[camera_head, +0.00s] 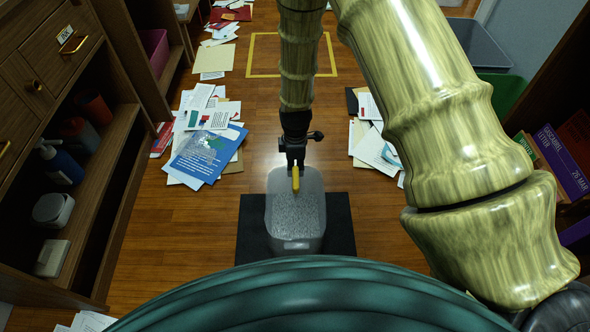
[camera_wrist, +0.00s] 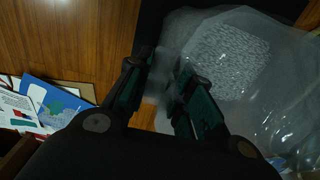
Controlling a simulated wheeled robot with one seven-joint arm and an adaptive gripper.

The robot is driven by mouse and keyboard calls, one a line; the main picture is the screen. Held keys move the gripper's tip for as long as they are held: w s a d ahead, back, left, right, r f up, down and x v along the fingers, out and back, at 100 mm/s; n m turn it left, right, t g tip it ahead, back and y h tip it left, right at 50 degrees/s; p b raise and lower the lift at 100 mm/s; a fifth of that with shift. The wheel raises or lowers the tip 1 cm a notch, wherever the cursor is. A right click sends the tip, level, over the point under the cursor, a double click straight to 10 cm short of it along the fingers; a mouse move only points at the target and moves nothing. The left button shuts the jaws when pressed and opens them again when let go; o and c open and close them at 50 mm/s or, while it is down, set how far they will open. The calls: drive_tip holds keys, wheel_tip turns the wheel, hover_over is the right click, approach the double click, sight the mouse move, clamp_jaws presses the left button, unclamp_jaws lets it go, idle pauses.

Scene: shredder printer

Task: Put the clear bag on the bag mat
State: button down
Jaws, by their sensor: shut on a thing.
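The clear bag (camera_head: 298,215) is a translucent bin-shaped bag with greyish shredded paper showing inside. In the head view it is over the black bag mat (camera_head: 341,222), which shows on both sides of it. I cannot tell whether its base touches the mat. My gripper (camera_head: 296,172) is at the bag's far rim. In the wrist view my gripper (camera_wrist: 163,105) is shut on the bag's rim, and the bag (camera_wrist: 260,75) fills the right side. The dark mat (camera_wrist: 150,25) shows at the top. The bag's underside is hidden.
Loose papers and a blue folder (camera_head: 205,150) lie on the floor at left, with more papers (camera_head: 372,145) at right. A wooden shelf unit (camera_head: 110,165) stands at left. A yellow floor outline (camera_head: 252,52) lies beyond. Wooden floor is bare left of the mat.

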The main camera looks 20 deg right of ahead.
drive_tip(key=shift+f, duration=0.1)
idle(0.3)
drive_tip(key=c, duration=1.3)
unclamp_jaws()
drive_tip(key=shift+o, duration=0.2)
wheel_tip(320, 180, up, 12)
drive_tip(key=p, duration=0.5)
drive_tip(key=shift+w, duration=0.15)
